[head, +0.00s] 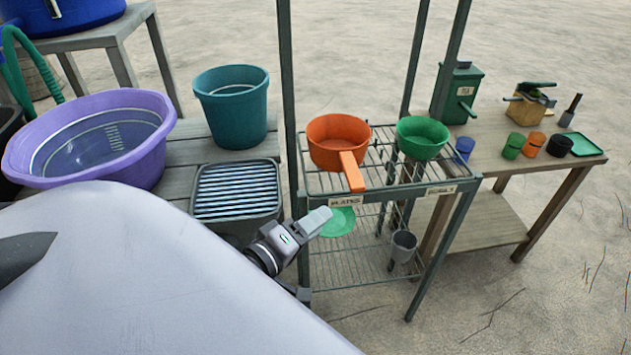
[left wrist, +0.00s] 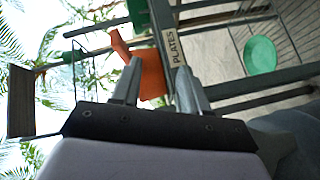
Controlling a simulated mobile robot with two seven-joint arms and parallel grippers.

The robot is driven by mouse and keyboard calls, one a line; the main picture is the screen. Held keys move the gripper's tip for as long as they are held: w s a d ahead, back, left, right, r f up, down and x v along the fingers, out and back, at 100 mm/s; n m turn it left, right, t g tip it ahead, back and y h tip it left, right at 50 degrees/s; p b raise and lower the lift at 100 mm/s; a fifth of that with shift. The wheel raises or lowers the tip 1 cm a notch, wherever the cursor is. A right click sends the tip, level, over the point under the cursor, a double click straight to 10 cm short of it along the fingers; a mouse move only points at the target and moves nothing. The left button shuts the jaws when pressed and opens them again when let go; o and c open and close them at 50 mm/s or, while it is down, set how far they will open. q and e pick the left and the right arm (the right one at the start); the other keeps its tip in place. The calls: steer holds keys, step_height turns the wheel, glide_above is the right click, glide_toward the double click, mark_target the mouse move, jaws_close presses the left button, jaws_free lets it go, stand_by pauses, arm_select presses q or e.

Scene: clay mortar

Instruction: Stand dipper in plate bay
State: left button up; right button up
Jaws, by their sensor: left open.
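The orange dipper (head: 338,142) sits on the left part of the rack's wire top, in the bay whose front label (head: 346,202) reads PLATES. Its bowl looks upright, mouth up, and its handle (head: 352,172) points forward over the front rail. My left gripper (head: 318,221) is open and empty, just in front of and below the rail near the label. In the left wrist view the dipper (left wrist: 151,73) shows beyond the two spread fingers (left wrist: 160,88), apart from them as far as I can tell. My right gripper is not in view.
A green bowl (head: 422,138) sits on the rack's right part. A green plate (head: 338,221) and a grey cup (head: 403,246) are lower in the rack. A dark ribbed crate (head: 237,190), teal bucket (head: 233,104) and purple tub (head: 92,150) stand left. Rack posts rise beside the dipper.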

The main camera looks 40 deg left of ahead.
arm_select(q)
steer(key=s+d+f+m+g+h, duration=0.1)
steer(key=s+d+f+m+g, duration=0.2)
steer(key=f+m, duration=0.5)
steer(key=s+d+f+m+g+h, duration=0.1)
steer(key=s+d+f+m+g, duration=0.2)
steer(key=s+d+f+m, duration=0.2)
step_height(320, 180, down, 3)
steer(key=d+m, duration=0.1)
steer(key=m, duration=0.2)
steer(key=shift+s+d, duration=0.35)
steer(key=shift+r, duration=0.15)
steer(key=r+p, duration=0.1)
steer(key=p, duration=0.1)
steer(key=r+p, duration=0.4)
steer(key=shift+s+a+r, duration=0.1)
steer(key=shift+a+r, duration=0.1)
steer(key=shift+a, duration=0.1)
